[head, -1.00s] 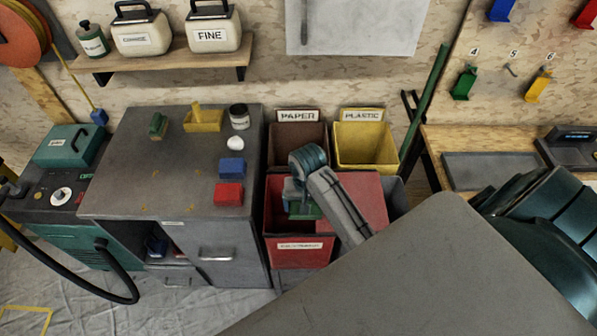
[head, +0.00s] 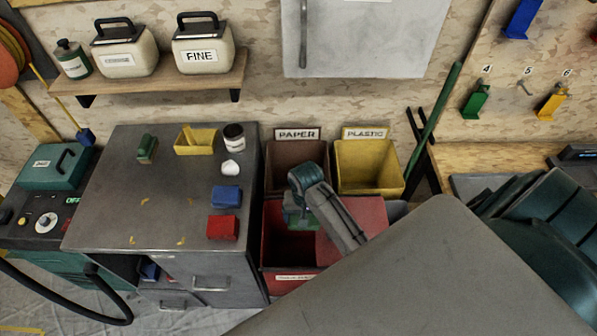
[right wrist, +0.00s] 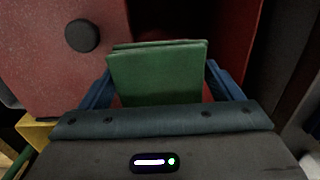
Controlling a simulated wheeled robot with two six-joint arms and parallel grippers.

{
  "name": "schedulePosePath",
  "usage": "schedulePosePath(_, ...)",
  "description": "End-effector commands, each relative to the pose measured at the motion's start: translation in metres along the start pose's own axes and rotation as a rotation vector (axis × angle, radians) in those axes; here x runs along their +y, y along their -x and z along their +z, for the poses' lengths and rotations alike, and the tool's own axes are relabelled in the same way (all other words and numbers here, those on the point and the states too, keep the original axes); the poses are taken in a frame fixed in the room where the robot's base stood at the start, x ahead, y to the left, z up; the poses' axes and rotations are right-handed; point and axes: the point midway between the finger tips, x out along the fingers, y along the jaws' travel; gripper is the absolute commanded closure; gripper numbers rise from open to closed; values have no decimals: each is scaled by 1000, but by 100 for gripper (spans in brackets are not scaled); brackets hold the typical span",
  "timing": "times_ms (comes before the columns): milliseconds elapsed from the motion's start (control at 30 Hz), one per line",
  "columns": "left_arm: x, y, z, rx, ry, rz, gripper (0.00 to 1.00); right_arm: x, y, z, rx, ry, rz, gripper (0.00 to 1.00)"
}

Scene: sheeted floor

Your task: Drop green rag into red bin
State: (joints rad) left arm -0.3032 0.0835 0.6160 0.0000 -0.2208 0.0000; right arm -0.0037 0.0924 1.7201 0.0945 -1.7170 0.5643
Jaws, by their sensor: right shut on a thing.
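The green rag (right wrist: 158,75) is a folded dark green cloth in the right wrist view, between the two blue fingers of my right gripper (right wrist: 160,95). In the head view my right gripper (head: 300,214) points down over the open left part of the red bin (head: 274,245). A bit of the green rag (head: 304,223) shows below the gripper. A red lid panel covers the bin's right part, beside my wrist. The bin's bottom is dark. My left gripper is in neither view.
A brown paper bin (head: 290,160) and a yellow plastic bin (head: 368,165) stand behind. A workbench (head: 480,157) stands at right.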

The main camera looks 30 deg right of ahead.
Motion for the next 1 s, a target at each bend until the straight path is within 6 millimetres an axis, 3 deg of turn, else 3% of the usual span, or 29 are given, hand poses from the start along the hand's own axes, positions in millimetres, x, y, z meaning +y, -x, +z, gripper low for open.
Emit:
schedulePosePath(133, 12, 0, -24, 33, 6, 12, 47, 0, -4, 0, -1, 0, 0, 39)
schedulePosePath(333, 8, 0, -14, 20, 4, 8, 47, 0, -4, 0, -1, 0, 0, 39)
schedulePosePath(367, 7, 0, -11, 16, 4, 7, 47, 0, -4, 0, -1, 0, 0, 8)
schedulePosePath(400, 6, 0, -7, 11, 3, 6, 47, 0, -4, 0, -1, 0, 0, 0)
schedulePosePath(767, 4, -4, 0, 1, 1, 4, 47, 0, 5, -1, 1, 0, -1, 0)
schedulePosePath(1000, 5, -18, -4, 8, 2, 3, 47, -1, 49, -1, 4, 1, -4, 0)
